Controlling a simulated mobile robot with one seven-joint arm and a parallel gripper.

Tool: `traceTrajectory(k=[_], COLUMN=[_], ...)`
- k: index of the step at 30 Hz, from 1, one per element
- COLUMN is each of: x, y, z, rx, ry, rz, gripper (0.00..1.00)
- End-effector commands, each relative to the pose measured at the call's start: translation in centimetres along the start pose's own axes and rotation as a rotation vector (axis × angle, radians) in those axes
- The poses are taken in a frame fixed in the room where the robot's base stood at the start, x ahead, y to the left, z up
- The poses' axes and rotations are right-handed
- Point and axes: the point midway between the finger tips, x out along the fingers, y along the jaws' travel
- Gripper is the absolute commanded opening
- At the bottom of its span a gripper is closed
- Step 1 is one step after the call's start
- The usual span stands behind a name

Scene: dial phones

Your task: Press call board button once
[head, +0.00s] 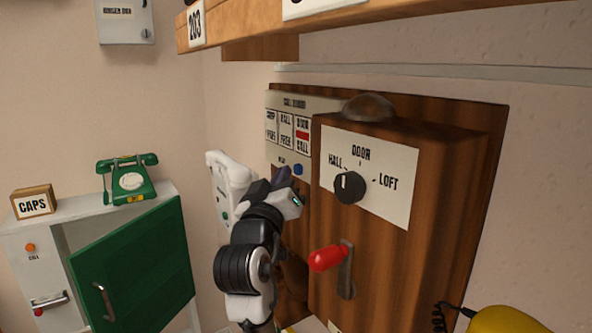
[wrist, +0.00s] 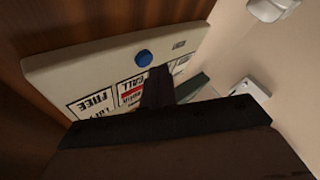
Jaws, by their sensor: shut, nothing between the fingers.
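The call board (head: 280,100) is a pale panel mounted on the wooden wall board, with labelled windows, one showing a red bar. Its round blue button (head: 297,169) is low on the panel. In the wrist view the call board (wrist: 60,60) appears upside down, with the blue button (wrist: 143,58) standing out from it. My gripper (head: 282,178) is shut and empty, its dark fingertips close to the button. In the wrist view the fingertips (wrist: 158,74) end just beside the button, overlapping the labelled windows; I cannot tell whether they touch the panel.
Right of my gripper, a wooden box (head: 450,160) juts out with a black selector knob (head: 349,187) and a red-handled crank (head: 327,257). A white wall phone (head: 231,180) is behind my arm. A shelf (head: 400,22) overhangs above. A green phone (head: 128,182) stands on a cabinet with an open green door (head: 140,265).

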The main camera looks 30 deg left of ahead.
Motion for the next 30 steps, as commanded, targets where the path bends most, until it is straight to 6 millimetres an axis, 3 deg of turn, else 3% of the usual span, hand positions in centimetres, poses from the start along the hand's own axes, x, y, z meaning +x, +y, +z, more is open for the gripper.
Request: traceTrajectory(k=[30], x=[0.77], y=[0.53], z=[0.58], rx=[0.000], ry=[-0.001], rz=[-0.001], gripper=[0.00])
